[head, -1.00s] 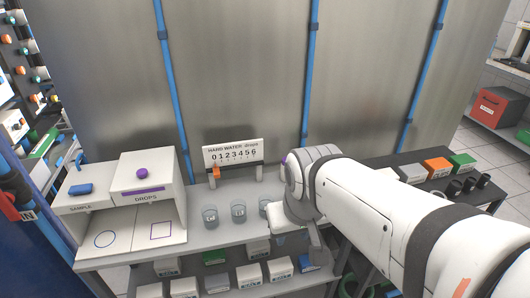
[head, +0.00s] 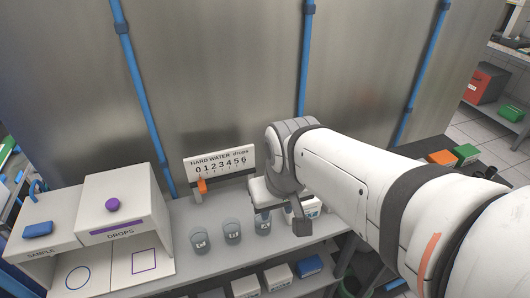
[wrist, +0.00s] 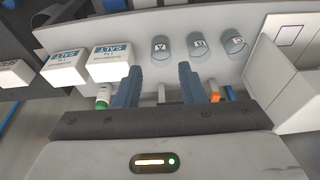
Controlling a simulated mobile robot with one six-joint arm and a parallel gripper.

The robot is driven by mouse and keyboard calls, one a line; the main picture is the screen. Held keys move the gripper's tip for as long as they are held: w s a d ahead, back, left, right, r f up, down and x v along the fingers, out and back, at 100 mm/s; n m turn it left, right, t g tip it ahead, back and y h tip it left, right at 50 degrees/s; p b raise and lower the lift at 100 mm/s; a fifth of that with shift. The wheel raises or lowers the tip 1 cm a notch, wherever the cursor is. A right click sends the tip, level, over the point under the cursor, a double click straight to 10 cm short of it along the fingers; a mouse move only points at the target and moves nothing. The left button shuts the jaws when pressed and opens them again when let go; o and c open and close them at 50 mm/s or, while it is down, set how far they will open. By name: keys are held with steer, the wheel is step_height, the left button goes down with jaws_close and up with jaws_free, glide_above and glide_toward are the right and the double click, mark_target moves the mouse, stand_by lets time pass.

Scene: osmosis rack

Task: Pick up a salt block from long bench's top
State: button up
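Two white salt blocks with blue SALT labels stand side by side on the bench top in the wrist view, a left one (wrist: 66,67) and a right one (wrist: 110,63). In the head view a salt block (head: 312,207) shows partly behind my arm. The long bench (head: 190,210) has a grey top. The right block lies just left of the left finger. In the head view the fingers are not clear.
Three cups (head: 232,232) stand in a row on the bench. The hard water gauge (head: 219,162) with an orange tap (head: 202,186) stands behind them. A lower shelf holds white boxes (head: 277,278).

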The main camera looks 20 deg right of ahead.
mark_target(302, 206)
steer(key=shift+o, duration=1.4)
steer(key=shift+w+d+r, duration=0.1)
steer(key=shift+w+d, duration=0.05)
steer(key=shift+d, duration=0.1)
steer(key=o, duration=0.7)
steer(key=shift+g, duration=0.9)
steer(key=w+d+p, duration=0.2)
steer(key=w+d+f+p, duration=0.1)
steer(key=w+d, duration=0.1)
steer(key=w, duration=0.1)
steer(key=w+d+f+p, duration=0.1)
steer(key=w+d+p, duration=0.1)
steer(key=w, duration=0.1)
steer(key=shift+w+d+f+p, duration=0.15)
steer(key=shift+p, duration=0.15)
steer(key=o, duration=0.4)
steer(key=shift+g, duration=0.6)
steer(key=w+d+f+p, duration=0.1)
steer(key=d+f, duration=0.1)
steer(key=w+d+f+p, duration=0.1)
steer(key=d+f, duration=0.1)
steer(key=w+d+f+p, duration=0.1)
steer(key=d+f, duration=0.1)
steer(key=shift+w, duration=0.25)
steer(key=shift+f+p, duration=1)
steer(key=shift+f, duration=3)
